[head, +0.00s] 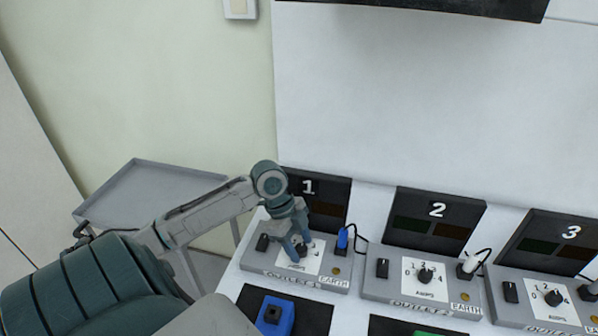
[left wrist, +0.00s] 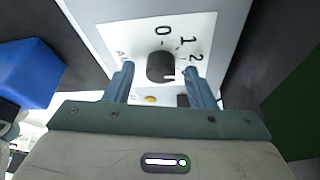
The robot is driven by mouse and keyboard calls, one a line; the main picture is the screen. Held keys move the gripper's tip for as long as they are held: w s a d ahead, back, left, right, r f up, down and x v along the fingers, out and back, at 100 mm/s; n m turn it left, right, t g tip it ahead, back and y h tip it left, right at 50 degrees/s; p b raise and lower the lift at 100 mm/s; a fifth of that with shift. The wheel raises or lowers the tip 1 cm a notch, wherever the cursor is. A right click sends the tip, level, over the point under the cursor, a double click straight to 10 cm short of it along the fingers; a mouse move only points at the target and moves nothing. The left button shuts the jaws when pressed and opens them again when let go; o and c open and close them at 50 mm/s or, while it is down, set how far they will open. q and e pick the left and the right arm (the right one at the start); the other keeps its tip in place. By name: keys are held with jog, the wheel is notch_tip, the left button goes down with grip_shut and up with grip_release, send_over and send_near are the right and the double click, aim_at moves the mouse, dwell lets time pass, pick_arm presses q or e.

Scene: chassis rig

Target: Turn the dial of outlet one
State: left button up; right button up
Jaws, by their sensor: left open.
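The dial of outlet one is a black round knob (left wrist: 161,67) on a white scale plate (left wrist: 196,28), with the figures 0, 1 and 2 showing. In the left wrist view my left gripper (left wrist: 158,72) is open, with one finger on each side of the knob. I cannot tell whether the fingers touch it. In the head view my left gripper (head: 296,254) points down over the outlet 1 box (head: 310,279) and hides part of the dial. My right gripper is not in view.
A blue plug (head: 342,238) with a black cable stands right of the dial, and a black switch (head: 263,242) left. Outlet 2 (head: 375,286) and outlet 3 (head: 512,308) stand to the right. A blue block (head: 285,318) is in front. A grey cart (head: 150,165) stands left.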

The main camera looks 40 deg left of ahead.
pick_arm(q)
jog(key=shift+f, duration=0.1)
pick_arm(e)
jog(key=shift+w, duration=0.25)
